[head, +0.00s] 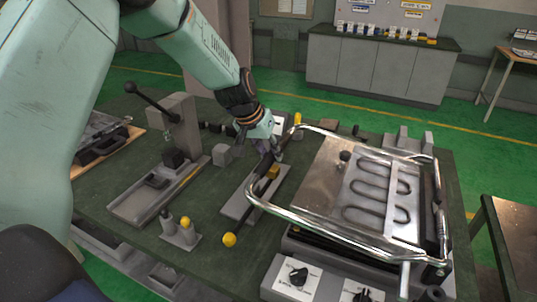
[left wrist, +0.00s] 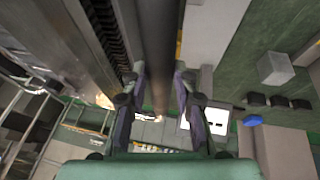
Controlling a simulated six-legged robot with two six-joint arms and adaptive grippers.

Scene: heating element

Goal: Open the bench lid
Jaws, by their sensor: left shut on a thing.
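The bench lid's chrome tube frame (head: 330,222) surrounds a metal plate (head: 322,178) with a looping dark heating element (head: 375,190). It looks low and roughly flat over the bench unit; its exact tilt is hard to tell. In the left wrist view, the dark bar (left wrist: 159,50) runs between the two fingers (left wrist: 158,100). The fingers hide part of the grip. My right gripper is not in view.
The green bench top (head: 130,222) holds a lever press (head: 175,125) at left and small yellow-knobbed posts (head: 180,228). A control box with black knobs (head: 298,277) sits at the front. A side table (head: 515,235) stands at right. Cabinets (head: 375,70) are behind.

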